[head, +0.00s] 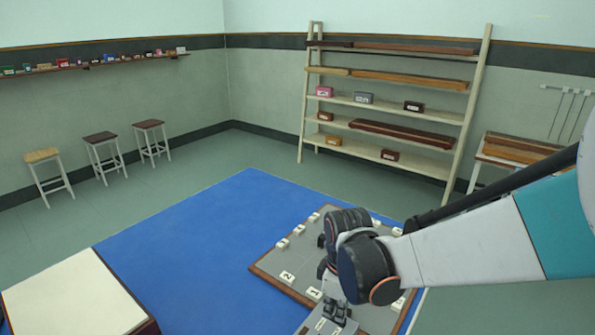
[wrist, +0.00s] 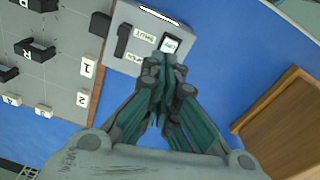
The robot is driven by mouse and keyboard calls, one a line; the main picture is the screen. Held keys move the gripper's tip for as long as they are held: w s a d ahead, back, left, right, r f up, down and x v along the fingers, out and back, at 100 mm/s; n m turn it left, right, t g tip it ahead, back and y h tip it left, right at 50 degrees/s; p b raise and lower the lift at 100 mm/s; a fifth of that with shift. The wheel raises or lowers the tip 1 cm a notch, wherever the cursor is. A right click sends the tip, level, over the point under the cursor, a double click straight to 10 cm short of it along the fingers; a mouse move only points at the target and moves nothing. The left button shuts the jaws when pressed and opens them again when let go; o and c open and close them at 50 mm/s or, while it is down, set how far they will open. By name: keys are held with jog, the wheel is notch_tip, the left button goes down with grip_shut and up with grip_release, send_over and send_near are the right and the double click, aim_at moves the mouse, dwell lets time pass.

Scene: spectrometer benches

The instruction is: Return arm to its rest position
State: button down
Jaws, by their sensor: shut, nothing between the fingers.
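My gripper (head: 335,312) hangs at the lower middle of the head view, pointing down over a small grey box at the near edge of a grey board. In the wrist view my gripper (wrist: 168,62) has its fingers together with nothing between them. The fingertips overlap the lower edge of the grey box (wrist: 128,20), close to a small white labelled plate on it; I cannot tell whether they touch it. The box also has a dark lever and a label reading "SHUT". My arm comes in from the right of the head view, bent and reaching over the board.
The grey board (head: 300,262) with white numbered tags lies on a blue surface (head: 190,255). A cream-topped bench (head: 75,292) stands at lower left. Stools (head: 103,150) and a tall shelf (head: 390,100) stand farther back. A brown wooden piece (wrist: 282,122) lies right in the wrist view.

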jog(key=s+d+r+m+t+b, duration=0.2)
jog(key=s+d+r+m+t, duration=0.4)
jog(key=s+d+r+m, duration=0.5)
jog(key=shift+s+d+r+m+t+b, duration=0.35)
jog(key=shift+s+m, duration=0.2)
jog(key=shift+m, duration=0.25)
